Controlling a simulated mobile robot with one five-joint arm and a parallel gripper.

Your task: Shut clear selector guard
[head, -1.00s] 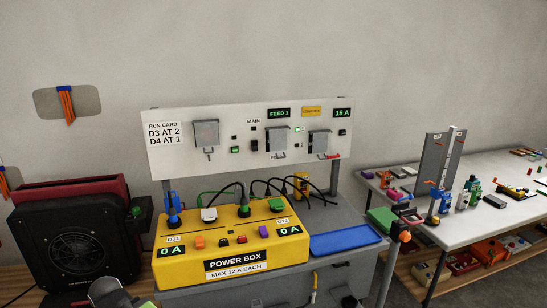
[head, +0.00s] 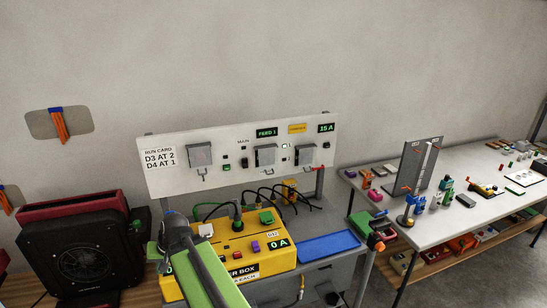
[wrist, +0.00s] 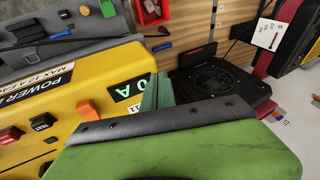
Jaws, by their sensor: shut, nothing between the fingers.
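The white panel carries three clear square covers with handles below them: one at the left (head: 200,155), one in the middle (head: 265,156) and one at the right (head: 306,154). I cannot tell which of them is the selector guard, and their exact closure is too small to judge. My gripper (head: 170,218) is in front of the left end of the yellow power box, below and apart from the panel. In the wrist view its green fingers (wrist: 157,92) are together and empty, beside the power box.
The yellow power box (head: 262,262) has plugs and black cables on top, in front of the panel. A black fan unit (head: 82,250) stands at the left. A blue tray (head: 330,245) lies at the right of the box. A cluttered white table (head: 450,225) stands further right.

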